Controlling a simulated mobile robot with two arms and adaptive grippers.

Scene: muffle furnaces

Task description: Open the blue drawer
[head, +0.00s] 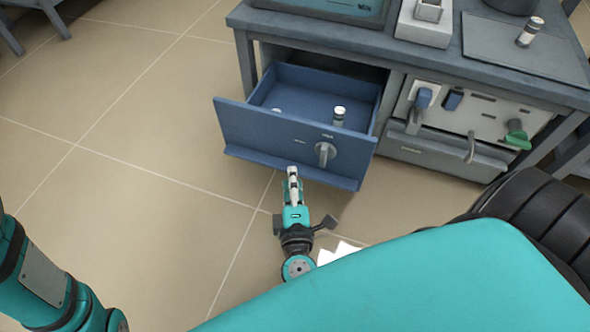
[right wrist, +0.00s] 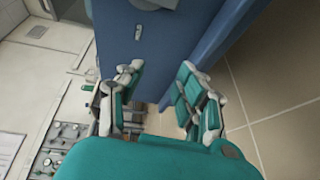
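The blue drawer (head: 255,129) is pulled well out of the grey bench in the head view, its inside showing. Its front carries a grey knob-like handle (head: 325,153). A small capped vial (head: 339,116) stands inside, and another small light item (head: 277,110) shows partly behind the front panel. My right gripper (head: 293,178) is just in front of the drawer front, left of the handle and apart from it. In the right wrist view its fingers (right wrist: 160,98) are spread with nothing between them, and the blue drawer front (right wrist: 205,40) lies beyond. My left gripper is out of view.
The bench top (head: 395,48) holds a white device (head: 424,25) and a vial (head: 530,32) on a grey plate. Right of the drawer is a light panel (head: 480,112) with blue and green handles. Tiled floor (head: 150,130) is clear to the left.

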